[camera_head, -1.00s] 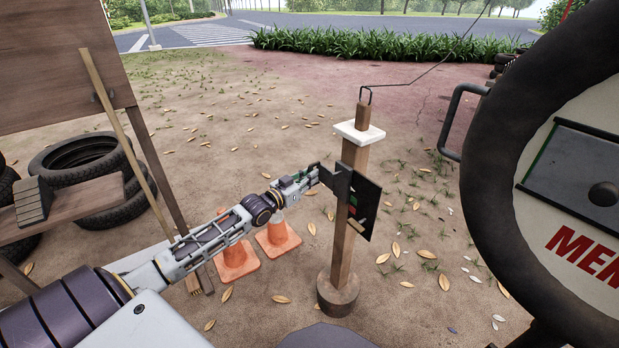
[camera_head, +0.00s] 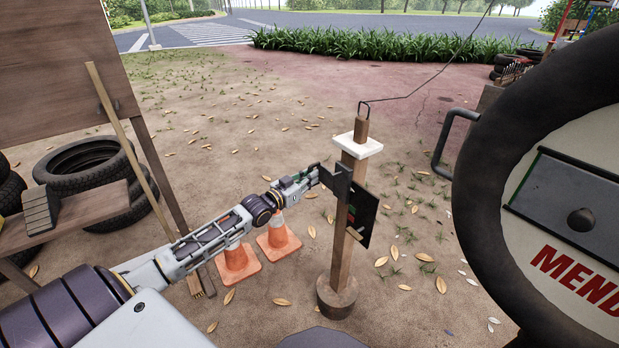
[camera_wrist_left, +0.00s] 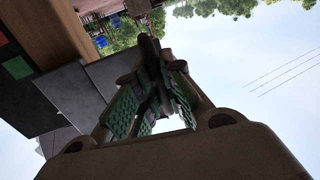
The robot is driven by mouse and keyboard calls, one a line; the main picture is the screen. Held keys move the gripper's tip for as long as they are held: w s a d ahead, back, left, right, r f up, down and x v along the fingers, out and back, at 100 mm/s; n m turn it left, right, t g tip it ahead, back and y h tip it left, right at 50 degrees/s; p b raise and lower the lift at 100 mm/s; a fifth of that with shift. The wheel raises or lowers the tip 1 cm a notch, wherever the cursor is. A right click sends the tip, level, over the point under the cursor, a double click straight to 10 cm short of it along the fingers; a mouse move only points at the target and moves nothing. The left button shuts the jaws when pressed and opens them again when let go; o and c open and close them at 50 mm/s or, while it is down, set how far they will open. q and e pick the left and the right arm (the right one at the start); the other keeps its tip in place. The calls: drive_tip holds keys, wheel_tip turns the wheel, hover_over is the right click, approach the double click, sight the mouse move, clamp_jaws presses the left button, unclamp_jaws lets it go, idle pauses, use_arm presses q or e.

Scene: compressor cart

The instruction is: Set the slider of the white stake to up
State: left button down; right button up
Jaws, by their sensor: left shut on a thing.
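The white stake (camera_head: 341,240) is a wooden post with a white cap (camera_head: 358,144), standing upright in a round wooden base in the head view. A dark plate (camera_head: 363,214), apparently the slider, sits partway up the post, with small green and red marks beside it. My left gripper (camera_head: 322,177) reaches the plate's left side from the left. In the left wrist view its green-padded fingers (camera_wrist_left: 150,100) are closed together beside the dark plate (camera_wrist_left: 75,95); the grasped part is mostly hidden by the fingers. My right gripper is not in view.
Two orange cones (camera_head: 277,238) stand below my left forearm. A wooden bench and board (camera_head: 60,65) with tyres (camera_head: 85,165) are at left. A large black wheel with a white panel (camera_head: 575,240) fills the right side. A wire runs up from the post's top hook.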

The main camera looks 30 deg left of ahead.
use_arm(q)
drive_tip(key=shift+w+r, duration=0.1)
drive_tip(key=shift+r, duration=0.4)
drive_tip(key=c, duration=1.6)
unclamp_jaws()
drive_tip(key=shift+o, duration=0.5)
drive_tip(key=shift+f, duration=0.15)
drive_tip(key=shift+f, duration=0.1)
drive_tip(key=shift+s+f, duration=0.1)
drive_tip(key=shift+s, duration=0.2)
drive_tip(key=s+a, duration=0.2)
drive_tip(key=s, duration=0.9)
drive_tip(key=shift+a, duration=0.2)
drive_tip(key=shift+s, duration=0.2)
